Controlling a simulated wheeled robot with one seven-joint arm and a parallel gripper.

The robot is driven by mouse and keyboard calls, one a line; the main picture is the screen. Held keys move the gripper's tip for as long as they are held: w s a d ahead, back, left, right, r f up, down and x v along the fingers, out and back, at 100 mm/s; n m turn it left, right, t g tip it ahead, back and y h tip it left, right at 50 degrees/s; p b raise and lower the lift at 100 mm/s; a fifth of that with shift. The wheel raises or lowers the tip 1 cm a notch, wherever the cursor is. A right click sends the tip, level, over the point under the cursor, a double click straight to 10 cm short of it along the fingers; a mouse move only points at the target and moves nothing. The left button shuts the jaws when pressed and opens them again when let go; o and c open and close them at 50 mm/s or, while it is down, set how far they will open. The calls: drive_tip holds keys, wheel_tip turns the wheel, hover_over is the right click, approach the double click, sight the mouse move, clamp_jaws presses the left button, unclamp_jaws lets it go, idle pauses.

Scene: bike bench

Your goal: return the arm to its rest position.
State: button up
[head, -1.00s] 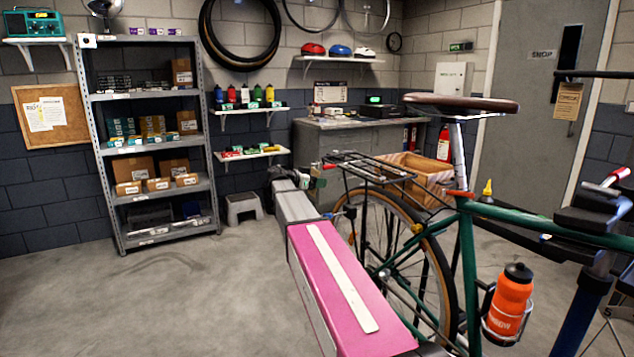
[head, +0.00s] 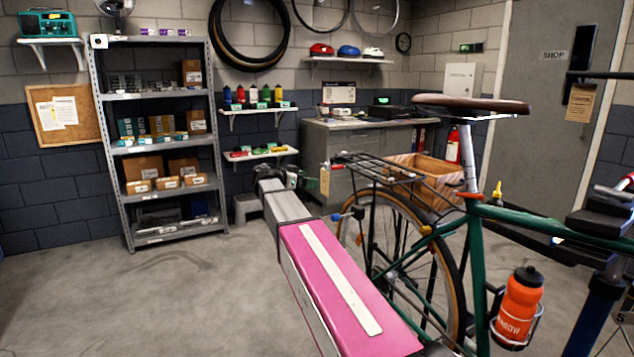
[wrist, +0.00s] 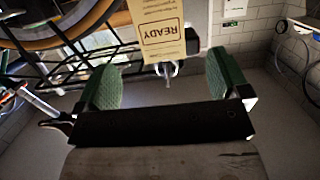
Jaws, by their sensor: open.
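My arm reaches forward past the left side of the bike, with a pink link nearest the head camera. My gripper (head: 297,179) is at its far end, small in the head view, left of the bike's rear rack (head: 375,166). The wrist view shows the gripper (wrist: 165,80) open, its two green pads apart with nothing between them. A tan tag reading READY (wrist: 160,30) hangs beyond the pads beside the black rack bars; it also shows in the head view (head: 325,182), just right of the gripper.
The green bike (head: 474,260) stands close on the right with an orange bottle (head: 519,305). A wooden crate (head: 432,183) and grey cabinet (head: 345,140) are behind it. Grey shelving (head: 125,215) is at the back left. The floor left of my arm is clear.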

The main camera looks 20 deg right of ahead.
drive_tip(key=s+a+f+n+y, duration=0.1)
drive_tip(key=s+f+n+y, duration=0.2)
drive_tip(key=s+f, duration=0.35)
drive_tip(key=s+a+f+n+g+y, duration=0.1)
drive_tip(key=s+f+n+y, duration=0.15)
drive_tip(key=f, duration=0.65)
drive_tip(key=s+f+n+y, duration=0.2)
drive_tip(key=s+f+n, duration=0.25)
drive_tip(key=f, duration=0.35)
drive_tip(key=s+a+f+n+g+y, duration=0.1)
drive_tip(key=s+a+f+n+y, duration=0.2)
drive_tip(key=s+f, duration=0.3)
drive_tip(key=s+a+f+n+g+y, duration=0.1)
drive_tip(key=s+a+f+n+y, duration=0.1)
drive_tip(key=s+f+y, duration=0.3)
drive_tip(key=s+a+f, duration=0.1)
drive_tip(key=s+f, duration=0.1)
drive_tip(key=s, duration=0.2)
drive_tip(key=shift+a+n, duration=0.4)
